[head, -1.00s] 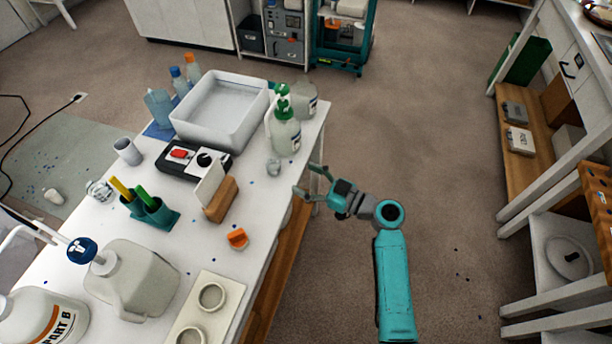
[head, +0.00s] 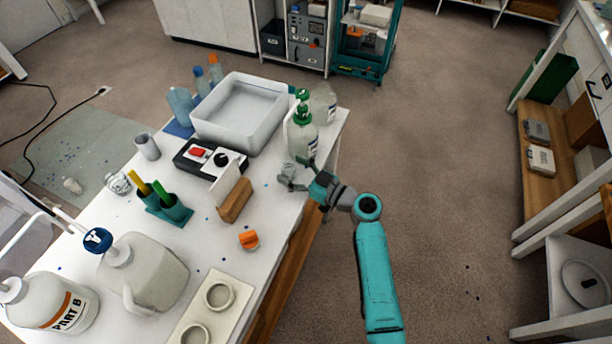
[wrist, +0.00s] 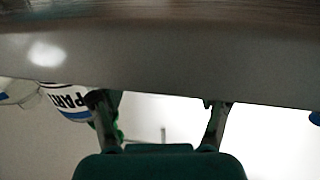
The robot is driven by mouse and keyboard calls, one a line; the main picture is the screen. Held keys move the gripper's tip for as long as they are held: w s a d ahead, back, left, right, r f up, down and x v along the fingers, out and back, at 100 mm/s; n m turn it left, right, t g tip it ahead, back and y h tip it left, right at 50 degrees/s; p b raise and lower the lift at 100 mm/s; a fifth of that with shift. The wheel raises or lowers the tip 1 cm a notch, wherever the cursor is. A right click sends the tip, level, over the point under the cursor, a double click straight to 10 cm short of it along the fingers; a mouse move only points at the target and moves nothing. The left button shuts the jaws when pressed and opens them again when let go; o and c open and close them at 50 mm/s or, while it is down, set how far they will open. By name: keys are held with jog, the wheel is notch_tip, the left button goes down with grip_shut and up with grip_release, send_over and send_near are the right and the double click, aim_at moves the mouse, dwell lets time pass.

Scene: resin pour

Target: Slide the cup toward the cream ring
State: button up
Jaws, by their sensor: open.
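A small clear cup (head: 288,170) stands on the white table near its right edge, in front of a green-topped pump bottle. My gripper (head: 297,174) is open at the cup, low over the table. Its fingers seem to lie either side of the cup, but I cannot tell whether they touch it. The cream board at the table's near edge carries two cream rings, a farther one (head: 219,295) and a nearer one (head: 195,335). In the wrist view my open fingers (wrist: 161,104) show below a wide grey band, which I cannot identify for sure.
Pump bottles (head: 303,138) stand just behind the cup. A wooden block (head: 235,201) with a white card and an orange piece (head: 249,239) stand between the cup and the rings. A large jug (head: 145,275) stands left of the board. The table's right edge is close.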

jog(key=shift+x, duration=0.8)
jog(key=c, duration=1.2)
jog(key=shift+s, duration=0.1)
